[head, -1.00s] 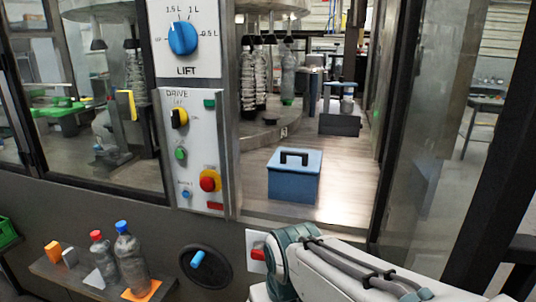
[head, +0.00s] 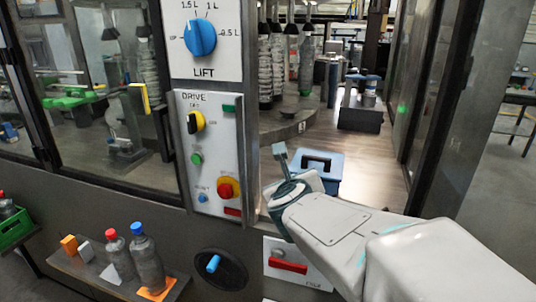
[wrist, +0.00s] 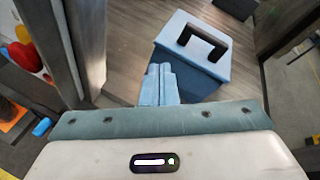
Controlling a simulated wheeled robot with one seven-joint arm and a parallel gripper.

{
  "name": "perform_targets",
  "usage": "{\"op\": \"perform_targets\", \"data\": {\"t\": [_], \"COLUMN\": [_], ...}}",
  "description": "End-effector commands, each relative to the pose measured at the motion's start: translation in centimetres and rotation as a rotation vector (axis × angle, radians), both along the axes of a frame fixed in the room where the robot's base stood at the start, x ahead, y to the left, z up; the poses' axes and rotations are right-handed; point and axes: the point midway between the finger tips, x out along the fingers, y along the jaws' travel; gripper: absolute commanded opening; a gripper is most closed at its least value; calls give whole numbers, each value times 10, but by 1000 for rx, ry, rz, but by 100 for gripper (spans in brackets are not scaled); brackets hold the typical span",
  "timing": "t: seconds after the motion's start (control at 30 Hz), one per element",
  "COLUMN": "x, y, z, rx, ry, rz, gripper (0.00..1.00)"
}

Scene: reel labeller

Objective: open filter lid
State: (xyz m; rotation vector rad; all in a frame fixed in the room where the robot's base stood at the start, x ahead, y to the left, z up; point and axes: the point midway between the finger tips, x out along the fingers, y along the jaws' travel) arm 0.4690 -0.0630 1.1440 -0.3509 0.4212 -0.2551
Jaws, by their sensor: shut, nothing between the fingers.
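A blue box (head: 327,172) with a lighter blue lid and a dark handle on top stands on the wooden floor inside the machine's open doorway. My arm hides part of its front in the head view. In the wrist view the lid (wrist: 177,43) and its raised black handle (wrist: 203,43) are clear, and the lid sits flat and closed. My gripper (head: 280,152) is shut and empty. In the wrist view its fingertips (wrist: 160,72) lie in front of the box's near left corner, short of the handle; whether they touch the box cannot be told.
A control panel (head: 213,150) with knobs and buttons is left of the opening, on a dark post close to my gripper. A red-handled plate (head: 289,266) sits below the opening. Bottles stand on a shelf (head: 120,285) at lower left. A glass door bounds the right side.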

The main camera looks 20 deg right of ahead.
Motion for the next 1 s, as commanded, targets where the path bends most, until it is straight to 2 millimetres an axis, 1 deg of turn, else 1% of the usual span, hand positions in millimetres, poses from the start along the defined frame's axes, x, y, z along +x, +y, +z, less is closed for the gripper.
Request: {"op": "perform_targets", "data": {"t": [0.03,0.13,0.23,0.37,0.47,0.8,1.0], "x": [-1,-7,-11,-11,-4,37,56], "y": [-11,-29,-40,-47,-52,-79,-92], "z": [6,10,11,10,6,-12,-19], "rx": [85,225,306,346,348,344,345], "ry": [-45,-124,-174,-201,-200,-198,-199], "rz": [-96,-256,-351,-398,-402,-398,-397], "gripper": [0,0,0,0,0,0,0]}}
